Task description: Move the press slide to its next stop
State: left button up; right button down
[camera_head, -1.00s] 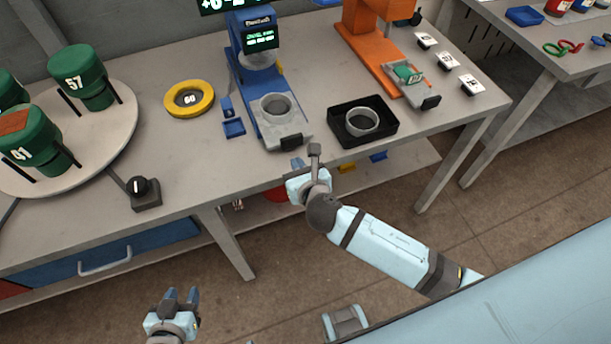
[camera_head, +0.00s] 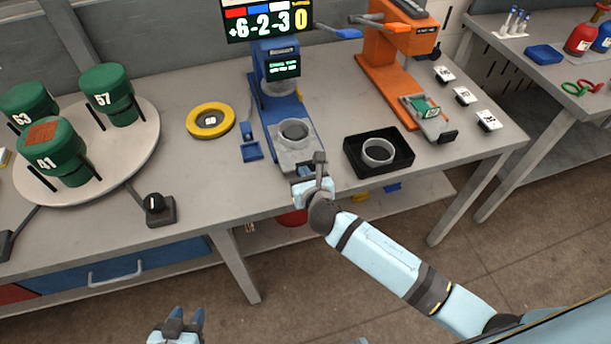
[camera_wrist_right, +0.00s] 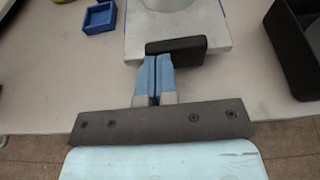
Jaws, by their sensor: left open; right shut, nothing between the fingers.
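The blue press (camera_head: 270,84) stands on the bench, with its grey slide (camera_head: 284,152) out in front carrying a grey ring (camera_head: 294,131). The slide's black handle (camera_wrist_right: 182,48) faces the bench's front edge. My right gripper (camera_head: 309,182) is shut and empty at the front of this slide. In the right wrist view its blue fingertips (camera_wrist_right: 155,62) are right at the handle's near side, slightly left of its middle; I cannot tell whether they touch. My left gripper (camera_head: 184,318) is open and empty, low in front of the bench.
A black tray (camera_head: 399,165) with a ring stands right of the slide. An orange machine (camera_head: 388,85) with its own small slide (camera_head: 428,117) is further right. A yellow ring (camera_head: 194,122), a small blue tray (camera_head: 252,151) and a turntable (camera_head: 143,158) with green cylinders lie left.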

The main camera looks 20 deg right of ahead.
jog(key=p, duration=0.1)
send_near(287, 131)
jog(key=w+f, duration=0.2)
jog(key=shift+f, duration=0.3)
jog(key=x, duration=0.2)
jog(key=r+x, duration=0.1)
jog(key=x, duration=0.4)
jog(key=shift+w+r+b, duration=0.3)
jog(key=shift+w, duration=0.2)
jog(key=shift+w+d+r, duration=0.1)
jog(key=shift+w+r, duration=0.1)
jog(key=shift+r, duration=0.15)
